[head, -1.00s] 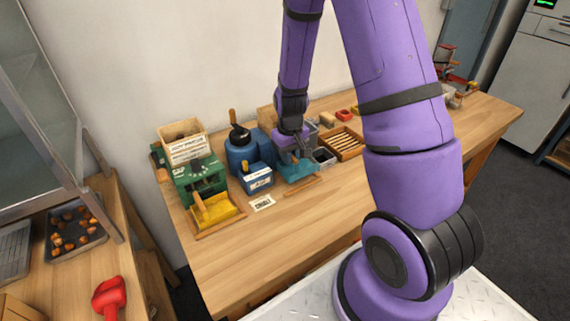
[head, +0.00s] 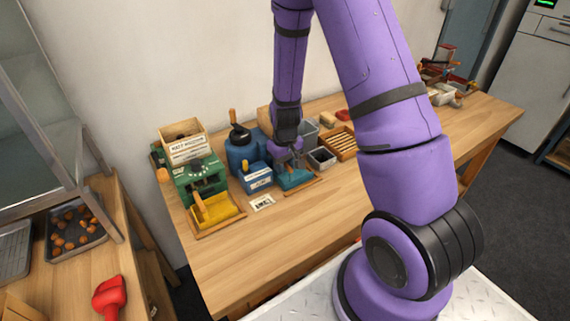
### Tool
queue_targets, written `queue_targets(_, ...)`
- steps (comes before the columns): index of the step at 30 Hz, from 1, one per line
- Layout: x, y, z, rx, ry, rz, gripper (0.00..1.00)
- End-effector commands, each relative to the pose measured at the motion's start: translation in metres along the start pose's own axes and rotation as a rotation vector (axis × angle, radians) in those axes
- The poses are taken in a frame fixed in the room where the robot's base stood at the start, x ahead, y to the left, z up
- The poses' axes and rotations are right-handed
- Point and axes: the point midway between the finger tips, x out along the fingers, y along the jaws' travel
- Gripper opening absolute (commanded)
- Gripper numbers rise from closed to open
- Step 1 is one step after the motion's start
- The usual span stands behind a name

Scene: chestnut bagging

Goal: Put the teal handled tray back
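The teal handled tray (head: 296,181) is on the wooden table (head: 262,247), just right of the small blue box with a white label (head: 259,177). My gripper (head: 291,166) points down at the tray from behind and above. Its fingers are small and dark here and partly merge with the tray's handle area. I cannot tell whether they are closed on the handle or only beside it.
Left of the tray stand a blue machine (head: 243,152) and a green machine with a yellow tray (head: 217,212). A grey bin (head: 322,158) and a slatted wooden rack (head: 342,139) are close on the right. The table's front is clear.

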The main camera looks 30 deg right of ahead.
Motion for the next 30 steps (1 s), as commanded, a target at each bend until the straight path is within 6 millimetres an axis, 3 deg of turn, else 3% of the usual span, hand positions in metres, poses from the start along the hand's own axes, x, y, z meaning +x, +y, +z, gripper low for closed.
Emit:
queue_targets(9,-0.001,0.0,0.0,0.0,0.001,0.0,0.4)
queue_targets(14,-0.012,0.0,-0.001,-0.001,0.004,0.001,0.4)
queue_targets(30,-0.1,0.0,0.0,-0.001,0.003,0.0,0.4)
